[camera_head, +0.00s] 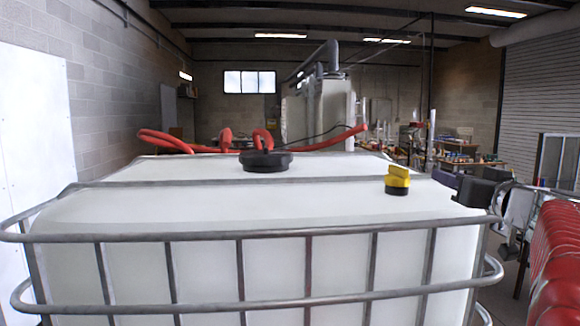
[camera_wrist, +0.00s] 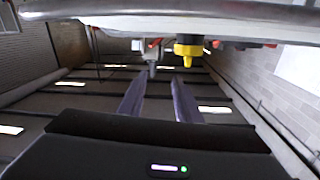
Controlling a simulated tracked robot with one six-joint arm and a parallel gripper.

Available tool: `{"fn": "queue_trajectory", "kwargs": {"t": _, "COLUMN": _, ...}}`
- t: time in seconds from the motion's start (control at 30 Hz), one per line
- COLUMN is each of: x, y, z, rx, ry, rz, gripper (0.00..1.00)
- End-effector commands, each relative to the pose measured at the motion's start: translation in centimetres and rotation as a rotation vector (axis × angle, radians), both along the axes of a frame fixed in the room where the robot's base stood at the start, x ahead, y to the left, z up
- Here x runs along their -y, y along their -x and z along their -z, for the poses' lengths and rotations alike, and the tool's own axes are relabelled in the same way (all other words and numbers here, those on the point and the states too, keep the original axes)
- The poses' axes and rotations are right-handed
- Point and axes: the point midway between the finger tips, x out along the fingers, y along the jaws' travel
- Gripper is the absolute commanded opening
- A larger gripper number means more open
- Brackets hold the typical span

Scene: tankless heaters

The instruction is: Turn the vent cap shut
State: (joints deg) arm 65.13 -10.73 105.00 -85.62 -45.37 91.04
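The vent cap (camera_head: 397,179) is a small yellow cap with a raised grip on a black base. It stands upright on the white tank top (camera_head: 330,205), right of centre in the head view. In the wrist view, where the scene hangs upside down, the yellow cap (camera_wrist: 188,49) is just above the finger tips. My gripper (camera_wrist: 159,82) shows two dark fingers spread apart with nothing between them. It is apart from the cap.
A wide black lid (camera_head: 266,161) sits on the tank's middle. Metal cage bars (camera_head: 250,233) run around the tank, and one bar crosses its top. A red hose (camera_head: 165,142) lies behind. Red rounded objects (camera_head: 555,255) stand at the right. Space above the tank is clear.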

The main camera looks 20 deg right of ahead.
Motion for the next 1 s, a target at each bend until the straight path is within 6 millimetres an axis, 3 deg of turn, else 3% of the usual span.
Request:
{"fn": "queue_trajectory", "kwargs": {"t": 0.1, "x": -2.4, "y": -0.7, "z": 0.5, "rx": -0.024, "ry": 0.053, "rz": -0.102, "gripper": 0.31}}
{"fn": "queue_trajectory", "kwargs": {"t": 0.27, "x": -4.2, "y": -1.1, "z": 0.3, "rx": -0.032, "ry": 0.11, "rz": -0.172, "gripper": 0.31}}
{"fn": "queue_trajectory", "kwargs": {"t": 0.73, "x": -4.0, "y": -1.5, "z": 0.3, "rx": -0.035, "ry": 0.121, "rz": -0.17, "gripper": 0.31}}
{"fn": "queue_trajectory", "kwargs": {"t": 1.0, "x": -3.6, "y": -4.2, "z": 0.3, "rx": -0.034, "ry": 0.12, "rz": -0.171, "gripper": 0.31}}
